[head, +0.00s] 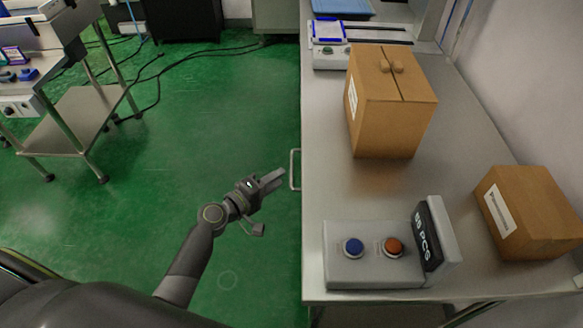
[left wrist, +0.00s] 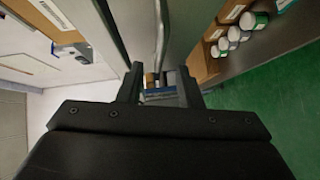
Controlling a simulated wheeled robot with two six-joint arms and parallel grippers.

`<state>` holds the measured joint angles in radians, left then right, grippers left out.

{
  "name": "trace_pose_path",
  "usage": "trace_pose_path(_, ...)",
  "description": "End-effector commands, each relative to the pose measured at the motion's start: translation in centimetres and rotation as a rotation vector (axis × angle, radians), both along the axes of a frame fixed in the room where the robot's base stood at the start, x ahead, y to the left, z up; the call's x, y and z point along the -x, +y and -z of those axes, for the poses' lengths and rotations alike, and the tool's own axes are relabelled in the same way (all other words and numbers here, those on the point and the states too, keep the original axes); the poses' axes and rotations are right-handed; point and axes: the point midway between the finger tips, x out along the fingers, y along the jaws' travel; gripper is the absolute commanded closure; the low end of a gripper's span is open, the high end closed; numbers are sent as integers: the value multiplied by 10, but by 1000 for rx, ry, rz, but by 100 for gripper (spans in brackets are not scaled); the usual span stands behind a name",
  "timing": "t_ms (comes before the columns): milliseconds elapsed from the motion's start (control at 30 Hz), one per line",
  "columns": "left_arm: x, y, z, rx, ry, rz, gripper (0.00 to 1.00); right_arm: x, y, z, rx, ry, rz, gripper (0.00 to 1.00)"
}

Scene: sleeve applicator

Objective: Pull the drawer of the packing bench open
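The packing bench (head: 330,190) runs down the right side of the head view. Its drawer handle (head: 292,169), a pale U-shaped bar, sticks out from the bench's left edge; the drawer front is hidden below the top. My left gripper (head: 279,180) is just left of the handle, pointing at the bench. In the left wrist view its two fingers (left wrist: 160,80) stand apart with no object gripped. The metal handle bar (left wrist: 161,30) runs down towards the gap between them; I cannot tell whether it is inside the gap. My right gripper is out of view.
On the bench stand a large carton (head: 385,115), a smaller carton (head: 520,215) and a button box (head: 345,270) with a counter sign. The left wrist view shows white bottles (left wrist: 234,39) beside brown boxes.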

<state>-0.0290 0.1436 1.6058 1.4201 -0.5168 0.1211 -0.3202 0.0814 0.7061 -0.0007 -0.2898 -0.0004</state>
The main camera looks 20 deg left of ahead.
Motion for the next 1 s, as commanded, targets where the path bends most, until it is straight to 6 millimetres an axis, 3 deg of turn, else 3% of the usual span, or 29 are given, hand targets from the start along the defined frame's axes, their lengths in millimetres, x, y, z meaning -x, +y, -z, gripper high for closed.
trace_pose_path(100,-21,-12,3,2,0,1,68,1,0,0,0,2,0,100)
trace_pose_path(333,-48,-26,8,0,-1,0,68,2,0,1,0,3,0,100)
trace_pose_path(767,-56,-30,9,0,0,0,68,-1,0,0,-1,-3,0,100)
trace_pose_path(1000,-55,-30,9,0,0,0,97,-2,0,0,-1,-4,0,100)
